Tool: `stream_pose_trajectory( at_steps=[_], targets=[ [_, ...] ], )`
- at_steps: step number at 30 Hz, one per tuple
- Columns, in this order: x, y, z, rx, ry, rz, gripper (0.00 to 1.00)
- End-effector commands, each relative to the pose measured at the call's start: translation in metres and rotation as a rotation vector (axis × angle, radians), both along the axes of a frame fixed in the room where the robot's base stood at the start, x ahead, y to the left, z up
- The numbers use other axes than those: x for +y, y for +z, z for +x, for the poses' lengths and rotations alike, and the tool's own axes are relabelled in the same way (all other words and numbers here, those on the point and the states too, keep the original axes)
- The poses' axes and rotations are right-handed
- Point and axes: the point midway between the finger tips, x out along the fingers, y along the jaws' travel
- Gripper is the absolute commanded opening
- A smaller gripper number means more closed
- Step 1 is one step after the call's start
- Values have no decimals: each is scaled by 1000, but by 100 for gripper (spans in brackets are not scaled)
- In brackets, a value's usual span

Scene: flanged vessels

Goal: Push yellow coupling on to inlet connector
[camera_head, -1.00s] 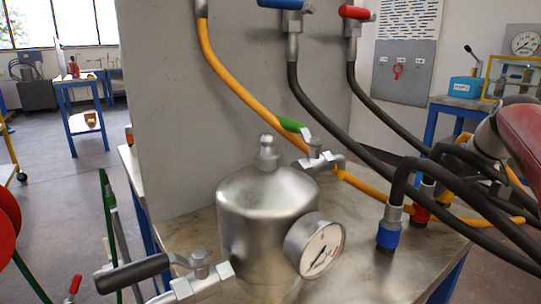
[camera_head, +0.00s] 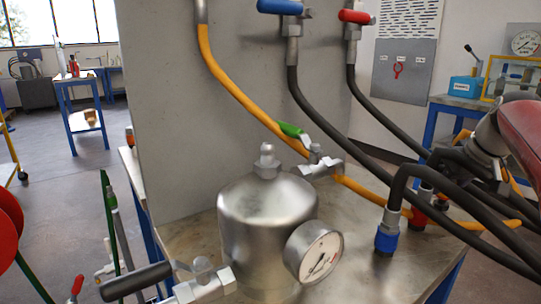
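A steel vessel (camera_head: 267,215) stands on the metal bench, with a small connector (camera_head: 266,162) upright on its lid. A side valve (camera_head: 322,166) with a green lever sits at its back right. Which of these fittings is the inlet connector I cannot tell for sure. The yellow hose (camera_head: 238,95) hangs from the grey panel, passes behind the valve and runs right along the bench. I cannot make out its coupling. My gripper (camera_head: 485,158) is at the right edge, among black hoses and partly hidden. Its fingers and any held thing are not clear.
Black hoses cross the right side; one ends in a blue coupling (camera_head: 388,238) on the bench, with a red coupling (camera_head: 418,216) behind it. A pressure gauge (camera_head: 315,253) and a black-handled valve (camera_head: 140,281) project from the vessel's front. The grey panel (camera_head: 190,130) stands behind.

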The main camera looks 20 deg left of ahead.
Motion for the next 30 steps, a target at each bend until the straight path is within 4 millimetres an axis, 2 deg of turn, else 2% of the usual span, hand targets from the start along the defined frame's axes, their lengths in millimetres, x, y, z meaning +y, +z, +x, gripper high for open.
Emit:
stream_pose_trajectory(
  at_steps=[1, 19, 30],
  targets=[
    [0, 6, 0, -1, 0, 0, 0],
    [0, 34, 0, -1, -1, 0, 0],
    [0, 36, 0, 0, 0, 0, 0]
  ],
)
